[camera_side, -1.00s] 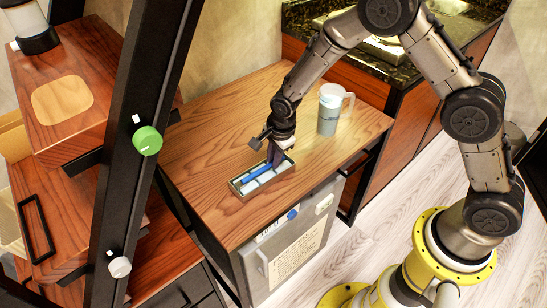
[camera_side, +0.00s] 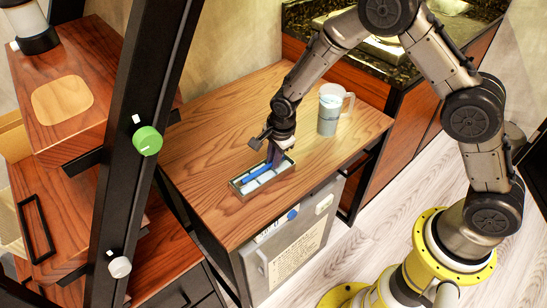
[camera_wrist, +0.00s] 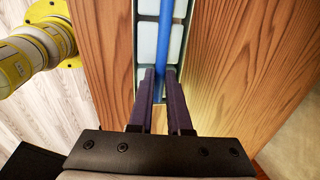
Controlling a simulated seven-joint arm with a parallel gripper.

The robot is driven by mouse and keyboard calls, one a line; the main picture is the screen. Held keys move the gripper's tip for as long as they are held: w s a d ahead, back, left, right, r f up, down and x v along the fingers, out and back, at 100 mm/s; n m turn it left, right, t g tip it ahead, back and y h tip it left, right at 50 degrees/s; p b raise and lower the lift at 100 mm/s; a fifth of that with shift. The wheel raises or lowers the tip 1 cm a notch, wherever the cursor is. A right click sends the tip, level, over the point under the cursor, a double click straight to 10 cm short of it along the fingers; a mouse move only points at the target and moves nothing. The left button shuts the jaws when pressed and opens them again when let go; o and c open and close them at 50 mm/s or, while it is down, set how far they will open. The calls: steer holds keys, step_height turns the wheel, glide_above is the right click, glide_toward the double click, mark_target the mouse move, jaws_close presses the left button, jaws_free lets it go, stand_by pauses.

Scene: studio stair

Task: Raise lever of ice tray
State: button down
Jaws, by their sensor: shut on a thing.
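The ice tray (camera_side: 238,183) is a small rectangular tray with pale cells, lying on the wooden tabletop. Its blue lever (camera_side: 255,178) runs along the length of the tray. My gripper (camera_side: 272,160) is at the tray's far right end, with its fingers down at the lever's end. In the wrist view the tray (camera_wrist: 147,42) and the blue lever (camera_wrist: 166,30) run away from my gripper (camera_wrist: 158,75). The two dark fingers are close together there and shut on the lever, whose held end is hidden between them.
A pale mug (camera_side: 329,110) with a handle stands on the wooden table (camera_side: 205,140) behind and right of the tray. A dark post with a green knob (camera_side: 147,140) rises at the left. The tabletop left of the tray is clear.

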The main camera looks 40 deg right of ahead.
mark_target(269, 166)
steer(key=shift+r, duration=0.1)
steer(key=shift+w+a+r+h, duration=0.1)
steer(key=shift+a+r+h, duration=0.3)
steer(key=shift+r+h, duration=0.4)
steer(key=shift+a+r+h, duration=0.4)
steer(key=shift+r+h, duration=0.2)
steer(key=shift+h, duration=0.3)
steer(key=a+r+h, duration=0.1)
steer(key=a+h, duration=0.1)
steer(key=a+r+h, duration=0.2)
steer(key=h, duration=0.1)
steer(key=shift+r+n, duration=0.25)
steer(key=shift+n, duration=0.15)
steer(key=shift+a+r+h, duration=0.35)
steer(key=shift+a+h, duration=0.35)
steer(key=shift+h, duration=0.3)
steer(key=shift+w+a+r+n+h, duration=0.1)
steer(key=shift+a+r+n+h, duration=0.1)
steer(key=shift+a+h, duration=0.55)
steer(key=shift+a+r+n+h, duration=0.1)
steer(key=shift+a+r+h, duration=0.05)
steer(key=shift+a+h, duration=0.55)
steer(key=c, duration=0.8)
jaws_free()
steer(key=shift+c, duration=0.2)
